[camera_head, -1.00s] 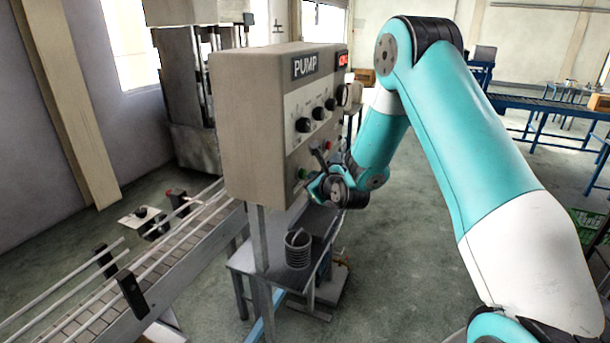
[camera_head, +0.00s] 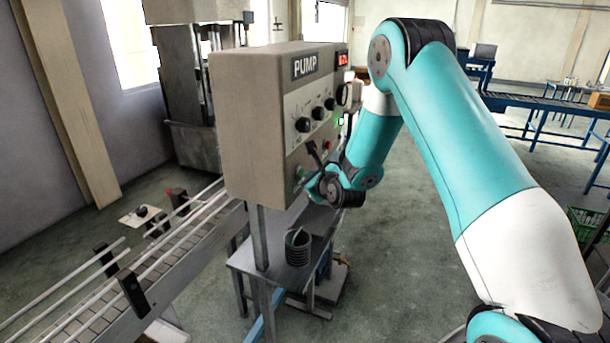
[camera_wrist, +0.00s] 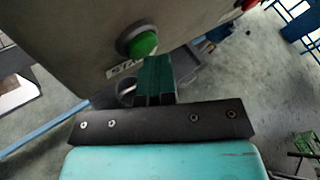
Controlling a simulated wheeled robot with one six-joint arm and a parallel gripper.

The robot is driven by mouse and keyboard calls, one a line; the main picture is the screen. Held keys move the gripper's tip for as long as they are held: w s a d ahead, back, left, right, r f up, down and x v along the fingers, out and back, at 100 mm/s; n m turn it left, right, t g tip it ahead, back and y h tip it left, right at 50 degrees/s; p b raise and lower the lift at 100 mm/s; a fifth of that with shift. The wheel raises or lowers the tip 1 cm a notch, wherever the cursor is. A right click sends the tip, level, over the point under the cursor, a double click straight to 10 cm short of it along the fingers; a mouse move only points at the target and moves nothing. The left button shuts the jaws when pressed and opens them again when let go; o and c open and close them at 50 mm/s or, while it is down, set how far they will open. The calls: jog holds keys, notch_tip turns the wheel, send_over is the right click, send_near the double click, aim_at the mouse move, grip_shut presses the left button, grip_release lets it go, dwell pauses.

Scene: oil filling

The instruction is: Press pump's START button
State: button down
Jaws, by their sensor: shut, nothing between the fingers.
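The pump panel (camera_head: 235,130) is a beige box marked PUMP, with dark knobs on its front. The START button (camera_wrist: 143,43) is a round green button in a dark ring, with a partly hidden label beneath it in the wrist view. It also shows low on the panel in the head view (camera_head: 301,172). My gripper (camera_wrist: 157,62) is shut and empty, its teal fingers together just below and right of the button. They overlap the end of the label in the picture. I cannot tell whether the tips touch the button or panel.
A red button (camera_wrist: 248,4) is at the wrist view's top right. A metal table (camera_head: 245,262) with a coil (camera_head: 298,248) stands below the panel. A conveyor (camera_head: 110,290) runs at the left. Open floor (camera_head: 425,215) lies to the right.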

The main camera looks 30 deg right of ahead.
jog(key=shift+s+d+b, duration=0.55)
jog(key=shift+s+d, duration=0.05)
jog(key=shift+s, duration=0.15)
jog(key=s+d+b, duration=0.1)
jog(key=s+b, duration=0.1)
jog(key=s+d+b, duration=0.2)
dwell(0.3)
dwell(0.7)
